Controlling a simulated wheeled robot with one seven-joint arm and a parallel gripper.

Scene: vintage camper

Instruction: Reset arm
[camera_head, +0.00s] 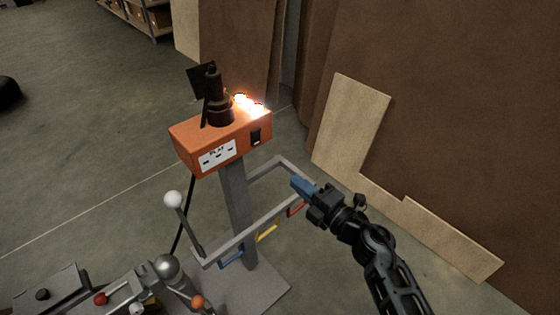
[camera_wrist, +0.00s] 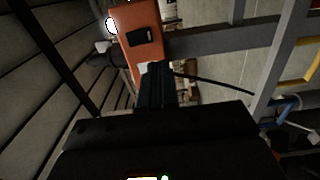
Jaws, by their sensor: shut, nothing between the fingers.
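My gripper (camera_head: 304,187) has blue fingertips, and they are shut with nothing between them. In the head view it is raised at the right of the grey stand, its tips pointing up and left. My black arm comes in from the lower right. In the wrist view the dark fingers (camera_wrist: 156,84) point toward the orange box (camera_wrist: 137,35). I cannot tell from the pictures how near the fingertips are to the stand's grey frame.
The orange box (camera_head: 222,140) with outlets and bright lamps tops a grey post (camera_head: 238,215). A grey frame (camera_head: 272,222) with coloured handles juts out. Wooden boards (camera_head: 350,125) lean on the right wall. A lever with a white knob (camera_head: 173,198) stands left.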

